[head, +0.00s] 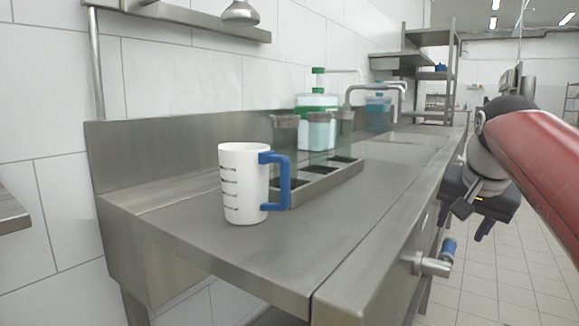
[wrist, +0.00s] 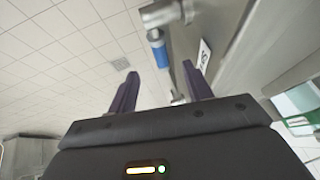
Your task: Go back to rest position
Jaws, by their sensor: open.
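My gripper (head: 467,222) hangs off the right side of the steel counter, beside its front edge, with the fingers pointing down. In the wrist view its two dark fingers (wrist: 160,90) stand apart with nothing between them. My red arm comes in from the right edge of the head view. A white cup (head: 243,183) with a blue handle and dark marks stands upright on the counter (head: 230,255), well to the left of my gripper.
A metal rack (head: 325,180) with clear containers stands behind the cup. A green-capped bottle (head: 318,98) and a faucet (head: 375,88) are further back. A tap with a blue end (head: 448,250) sticks out from the counter front, close to my gripper. Tiled floor (head: 500,290) at the right is clear.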

